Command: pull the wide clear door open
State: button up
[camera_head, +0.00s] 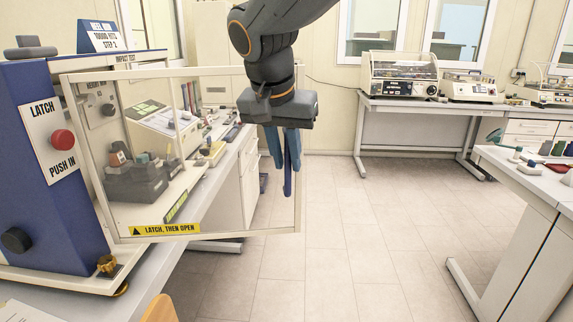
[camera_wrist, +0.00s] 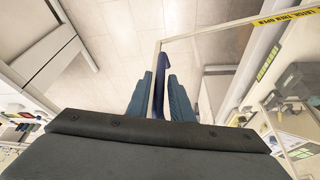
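The wide clear door (camera_head: 215,231) has a pale frame and a yellow strip reading "LATCH, THEN OPEN". It stands swung out from the blue-sided tester (camera_head: 50,205) at the left, reaching into the aisle. Its blue handle (camera_head: 288,182) is at the free right edge and also shows in the wrist view (camera_wrist: 161,60). My gripper (camera_head: 283,160) points down at that edge. In the wrist view its two teal fingers (camera_wrist: 160,85) lie close on either side of the handle and appear shut on it. The finger contact faces are hidden.
A red "LATCH PUSH IN" button (camera_head: 63,138) is on the tester's side. Behind the door a bench (camera_head: 215,165) carries small items. A back table (camera_head: 400,103) holds instruments, and another bench (camera_head: 535,185) stands at the right. The tiled floor (camera_head: 370,240) between is clear.

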jog(key=b+v, duration=0.1)
jog(key=v, duration=0.5)
jog(key=shift+a, duration=0.1)
